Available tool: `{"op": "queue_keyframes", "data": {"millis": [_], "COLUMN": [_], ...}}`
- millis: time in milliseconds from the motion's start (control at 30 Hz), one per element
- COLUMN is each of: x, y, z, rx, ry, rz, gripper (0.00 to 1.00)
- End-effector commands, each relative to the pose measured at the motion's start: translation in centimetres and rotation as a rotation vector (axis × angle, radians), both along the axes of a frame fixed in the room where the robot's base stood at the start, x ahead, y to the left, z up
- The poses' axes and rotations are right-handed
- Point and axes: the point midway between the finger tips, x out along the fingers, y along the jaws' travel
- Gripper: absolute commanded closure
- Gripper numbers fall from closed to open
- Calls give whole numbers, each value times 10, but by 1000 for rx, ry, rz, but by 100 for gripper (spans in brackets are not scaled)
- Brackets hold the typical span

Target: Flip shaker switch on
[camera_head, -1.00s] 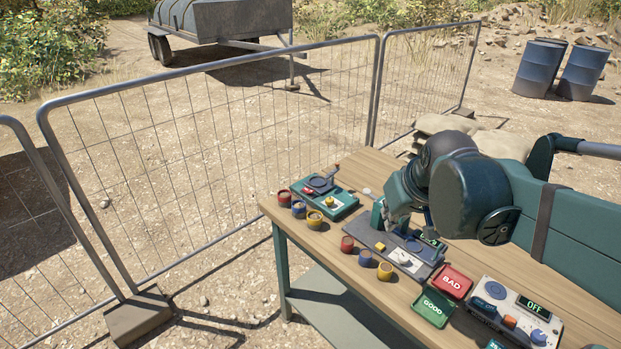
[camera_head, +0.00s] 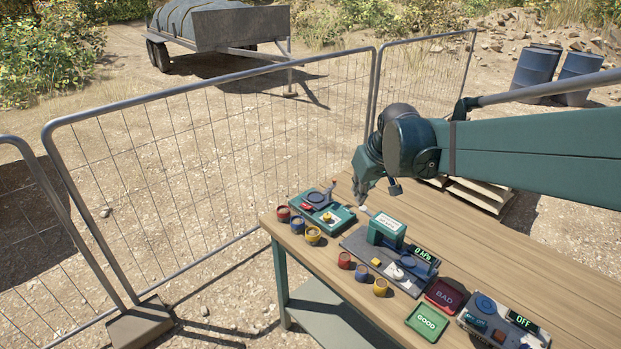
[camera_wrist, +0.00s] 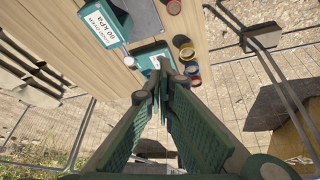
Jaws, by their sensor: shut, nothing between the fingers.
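A grey-based unit with a green box (camera_head: 387,232) and 0 kPa display (camera_head: 424,255) stands mid-table. A green device (camera_head: 321,212) and several small cups stand at left. Red BAD (camera_head: 445,295) and green GOOD (camera_head: 427,321) trays lie by the OFF unit. The right tabletop is clear.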

Motion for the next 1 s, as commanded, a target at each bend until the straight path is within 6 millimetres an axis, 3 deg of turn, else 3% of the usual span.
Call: {"op": "queue_keyframes", "data": {"millis": [433, 1000], "x": [61, 132], "y": [28, 66], "z": [4, -11], "rx": [-9, -19], "ry": [29, 63], "rz": [81, 187], "gripper": [100, 100]}}
